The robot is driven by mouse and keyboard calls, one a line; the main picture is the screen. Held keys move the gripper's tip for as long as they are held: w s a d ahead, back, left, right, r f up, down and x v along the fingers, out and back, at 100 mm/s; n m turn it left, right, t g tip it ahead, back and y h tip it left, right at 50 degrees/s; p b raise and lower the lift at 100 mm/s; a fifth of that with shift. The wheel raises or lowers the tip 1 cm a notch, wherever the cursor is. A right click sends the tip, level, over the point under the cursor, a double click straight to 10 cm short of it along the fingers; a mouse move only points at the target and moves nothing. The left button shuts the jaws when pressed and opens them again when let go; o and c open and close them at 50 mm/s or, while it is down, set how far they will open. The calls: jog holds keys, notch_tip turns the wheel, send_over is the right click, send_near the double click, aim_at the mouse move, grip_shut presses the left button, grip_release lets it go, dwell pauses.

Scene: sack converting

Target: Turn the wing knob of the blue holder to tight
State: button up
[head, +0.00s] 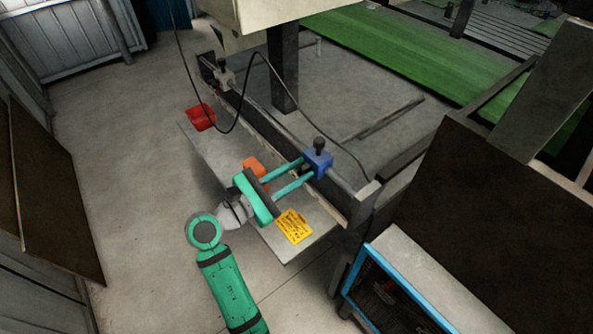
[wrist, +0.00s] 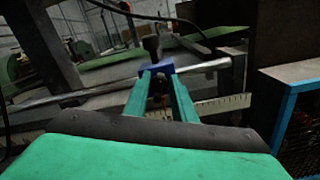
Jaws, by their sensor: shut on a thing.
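The blue holder (head: 318,164) sits on the round rail of the machine, with a dark round-topped knob (head: 319,144) standing up from it. It also shows in the wrist view (wrist: 158,69), in the middle. My gripper (head: 305,171) reaches it from the front left, its two long green fingers ending at the holder's near face. In the wrist view the fingertips (wrist: 161,77) stand either side of a small dark part (wrist: 158,88), which looks like the wing knob, and are shut on it. The fingers mostly hide the knob; its angle cannot be told.
A grey holder (head: 223,77) sits farther left along the rail. A red bin-like piece (head: 201,117), an orange object (head: 254,167) and a yellow label (head: 294,226) are on the grey shelf (head: 222,165). A black cable loops over the rail. A blue-framed cabinet (head: 400,305) stands at lower right.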

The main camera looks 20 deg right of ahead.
jog(key=m, duration=0.6)
jog(key=shift+s+f+m, duration=0.2)
jog(key=shift+s+m, duration=0.05)
jog(key=shift+m, duration=0.05)
jog(key=m, duration=0.4)
jog(key=shift+s+d+f, duration=0.1)
jog(key=shift+f, duration=0.1)
jog(key=shift+f+m, duration=0.15)
jog(key=shift+m, duration=1.35)
jog(key=o, duration=0.7)
jog(key=v, duration=1.1)
